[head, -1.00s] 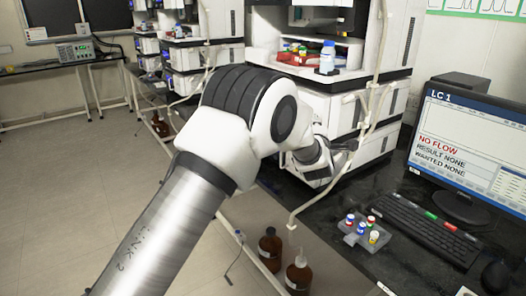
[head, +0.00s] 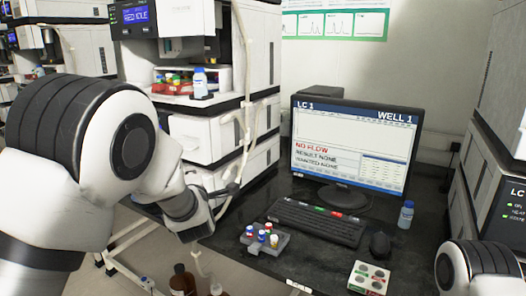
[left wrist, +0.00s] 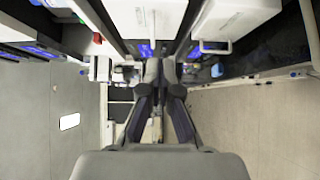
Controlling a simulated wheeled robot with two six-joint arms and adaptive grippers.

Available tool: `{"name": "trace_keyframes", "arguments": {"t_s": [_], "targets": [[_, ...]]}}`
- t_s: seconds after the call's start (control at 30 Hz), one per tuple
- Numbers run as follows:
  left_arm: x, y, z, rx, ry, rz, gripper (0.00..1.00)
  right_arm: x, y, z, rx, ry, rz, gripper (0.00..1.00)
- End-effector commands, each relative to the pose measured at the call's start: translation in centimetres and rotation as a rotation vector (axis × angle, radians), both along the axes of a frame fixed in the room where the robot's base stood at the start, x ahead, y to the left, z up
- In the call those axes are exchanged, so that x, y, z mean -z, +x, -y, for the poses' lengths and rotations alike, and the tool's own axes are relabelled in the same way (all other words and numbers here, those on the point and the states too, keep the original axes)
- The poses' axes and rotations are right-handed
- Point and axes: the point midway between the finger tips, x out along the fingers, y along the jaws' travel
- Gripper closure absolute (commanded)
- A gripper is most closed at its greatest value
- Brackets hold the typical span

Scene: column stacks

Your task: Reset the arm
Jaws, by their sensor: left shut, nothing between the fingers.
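My left arm comes in from the left in the head view, and its left gripper (head: 230,189) is a small dark shape beside the white column stack, left of the vial rack. In the left wrist view the gripper (left wrist: 162,66) points away from the camera with its dark fingers together at the tips. It is shut and empty. Whether its tips touch the stack cannot be told. Part of my right arm shows at the lower right of the head view; its gripper is out of view.
The white column stack (head: 205,136) carries a red tray and a blue-capped bottle (head: 200,84). On the dark bench stand a vial rack (head: 265,241), a keyboard (head: 318,222), a monitor (head: 350,152), a mouse (head: 380,245) and another bottle (head: 406,215). Brown bottles (head: 182,280) stand below.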

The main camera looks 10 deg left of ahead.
Motion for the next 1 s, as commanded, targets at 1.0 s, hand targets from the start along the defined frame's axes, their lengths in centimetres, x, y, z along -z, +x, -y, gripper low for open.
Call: {"name": "trace_keyframes", "arguments": {"t_s": [1.0], "targets": [[36.9, -45.2, 2.3, 1.486, 0.929, -1.479, 1.0, -8.7, 0.0, 0.0, 0.0, 0.0, 0.0, 0.8]]}}
